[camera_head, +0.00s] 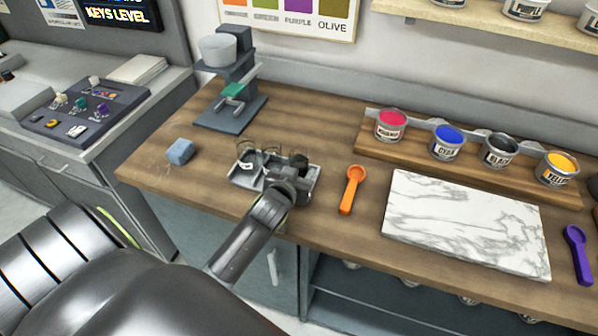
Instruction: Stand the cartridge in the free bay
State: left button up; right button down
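One of my arms comes in from the lower left, so I take it as my left one. No cartridge can be clearly made out. A dark panel (50,131) on the left cabinet carries several small coloured pieces; its bays are too small to tell. My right gripper is not in view.
A blue block (180,151), a grey stand with a cup (232,112), an orange scoop (351,190) and a marble slab (465,222) are on the counter. Several paint cans stand on a wooden riser (470,172). A purple scoop (577,255) lies right.

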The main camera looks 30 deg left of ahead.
pick_arm(q)
jog(key=shift+f, duration=0.2)
jog(key=o, duration=0.8)
jog(key=shift+c, duration=0.2)
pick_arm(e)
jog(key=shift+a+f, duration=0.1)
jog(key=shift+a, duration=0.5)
pick_arm(q)
jog(key=shift+r, duration=0.1)
jog(key=shift+r, duration=0.2)
jog(key=shift+s, duration=0.3)
jog(key=b+v, duration=0.1)
jog(key=v, duration=1)
jog(key=shift+s+b, duration=0.15)
jog(key=shift+b, duration=0.15)
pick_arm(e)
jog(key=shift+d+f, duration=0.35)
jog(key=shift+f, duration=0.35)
pick_arm(q)
jog(key=shift+d, duration=0.1)
